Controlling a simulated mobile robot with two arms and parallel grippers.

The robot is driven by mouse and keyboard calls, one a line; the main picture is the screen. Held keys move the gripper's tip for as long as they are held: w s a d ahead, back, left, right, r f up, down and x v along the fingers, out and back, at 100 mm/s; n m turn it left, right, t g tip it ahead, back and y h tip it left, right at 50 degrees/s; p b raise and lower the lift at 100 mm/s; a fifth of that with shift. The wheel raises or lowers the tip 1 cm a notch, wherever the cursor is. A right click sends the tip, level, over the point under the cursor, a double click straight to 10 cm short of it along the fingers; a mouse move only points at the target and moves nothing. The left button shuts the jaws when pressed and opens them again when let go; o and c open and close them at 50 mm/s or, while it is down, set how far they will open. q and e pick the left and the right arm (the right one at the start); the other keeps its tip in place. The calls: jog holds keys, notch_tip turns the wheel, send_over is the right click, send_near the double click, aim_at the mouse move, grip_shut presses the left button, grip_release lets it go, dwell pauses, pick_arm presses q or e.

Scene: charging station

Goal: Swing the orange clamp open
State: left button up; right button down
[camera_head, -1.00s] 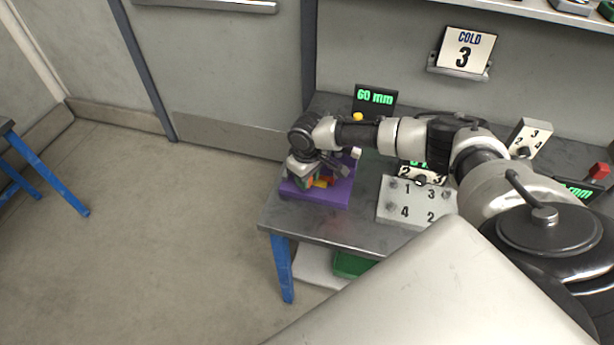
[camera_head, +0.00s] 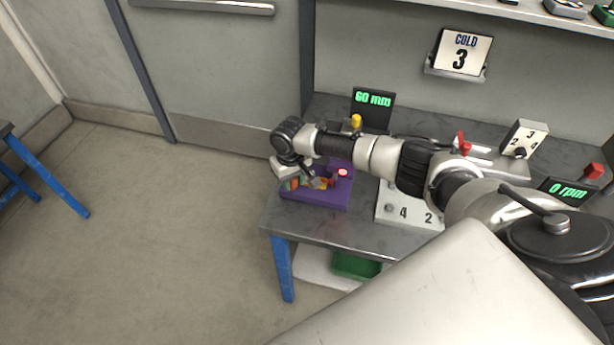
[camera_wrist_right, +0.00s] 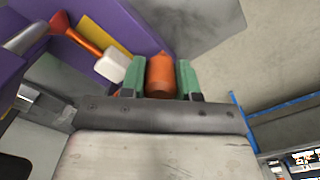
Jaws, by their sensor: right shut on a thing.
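The purple fixture (camera_head: 322,197) stands at the left end of the workbench, with small orange and yellow parts on it. My right gripper (camera_head: 288,183) is at its left side. In the right wrist view, the green fingertips of my right gripper (camera_wrist_right: 161,78) are shut on a rounded orange piece, which looks like the handle of the orange clamp (camera_wrist_right: 160,75). An orange bar (camera_wrist_right: 84,40) with a white block (camera_wrist_right: 113,66) at its end lies to the left, over a yellow strip. How they join the handle is hidden. My left gripper is not in view.
A red light (camera_head: 343,172) glows on the fixture. Behind it are a yellow knob (camera_head: 356,121) and a display reading 60 mm (camera_head: 373,101). A numbered grey panel (camera_head: 410,212) sits to the right, partly under my arm. Floor left of the bench is clear.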

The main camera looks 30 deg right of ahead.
jog(key=w+a+m, duration=0.2)
jog(key=w+m, duration=0.1)
jog(key=shift+a+m, duration=0.35)
jog(key=shift+m, duration=0.05)
jog(key=w+m, duration=0.1)
jog(key=w+a+m, duration=0.1)
jog(key=shift+w+m+b, duration=0.25)
jog(key=shift+m+b, duration=0.05)
jog(key=shift+b, duration=0.1)
jog(key=shift+w+a+m+b, duration=0.15)
jog(key=shift+w+m+b, duration=0.15)
jog(key=shift+w+m, duration=0.4)
jog(key=c, duration=0.8)
grip_release()
notch_tip(320, 180, up, 11)
